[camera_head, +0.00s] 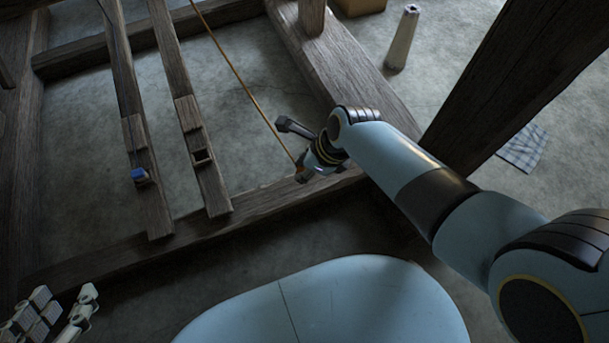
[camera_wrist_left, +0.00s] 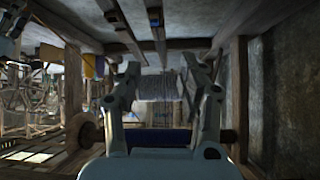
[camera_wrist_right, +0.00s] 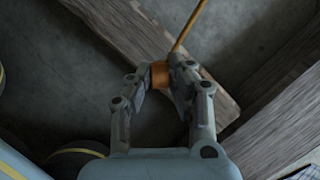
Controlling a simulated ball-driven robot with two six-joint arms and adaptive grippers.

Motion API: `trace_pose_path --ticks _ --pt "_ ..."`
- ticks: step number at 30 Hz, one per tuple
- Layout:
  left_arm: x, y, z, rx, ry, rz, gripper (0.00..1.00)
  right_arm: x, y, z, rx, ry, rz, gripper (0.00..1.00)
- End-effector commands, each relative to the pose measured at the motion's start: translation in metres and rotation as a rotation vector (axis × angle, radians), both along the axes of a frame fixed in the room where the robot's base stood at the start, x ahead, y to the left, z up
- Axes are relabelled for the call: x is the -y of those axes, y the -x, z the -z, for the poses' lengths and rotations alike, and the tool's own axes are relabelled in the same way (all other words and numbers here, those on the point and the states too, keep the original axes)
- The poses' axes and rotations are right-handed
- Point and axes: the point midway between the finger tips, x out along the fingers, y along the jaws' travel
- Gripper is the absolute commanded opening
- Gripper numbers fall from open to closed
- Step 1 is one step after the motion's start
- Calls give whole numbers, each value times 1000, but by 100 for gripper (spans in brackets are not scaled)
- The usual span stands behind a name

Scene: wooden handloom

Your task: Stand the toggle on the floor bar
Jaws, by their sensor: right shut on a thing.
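The toggle (camera_wrist_right: 160,74) is a small orange-brown block on the end of a thin tan cord (camera_head: 240,84). My right gripper (camera_wrist_right: 164,77) is shut on it, with a fingertip on either side. In the head view, my right gripper (camera_head: 301,173) is over the floor bar (camera_head: 255,206), a dark wooden beam, near its right end. The bar shows behind the gripper in the right wrist view (camera_wrist_right: 127,32). I cannot tell whether the toggle touches the bar.
Two long wooden treadles (camera_head: 136,95) (camera_head: 187,75) lie left of the cord; one carries a blue piece (camera_head: 139,175). A thick beam (camera_head: 335,62) and a dark post (camera_head: 525,70) stand right. A pale cone (camera_head: 403,38) stands on the floor.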

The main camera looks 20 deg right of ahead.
Motion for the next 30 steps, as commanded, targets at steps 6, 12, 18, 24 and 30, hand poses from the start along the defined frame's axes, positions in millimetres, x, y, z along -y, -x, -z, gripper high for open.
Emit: trace_pose_path --ticks 6,12,18,24,30 --pt "3 16 13 127 7 13 40 0 2 22 -6 0 0 3" --pt "8 -32 -33 365 7 38 40 0 2 30 -3 0 0 3" --pt "11 -53 -64 515 8 55 40 0 1 35 0 0 1 3" --pt "12 -57 -72 546 8 58 40 0 0 35 1 0 0 3" --pt "12 -57 -72 546 8 58 40 0 0 35 1 0 0 3"
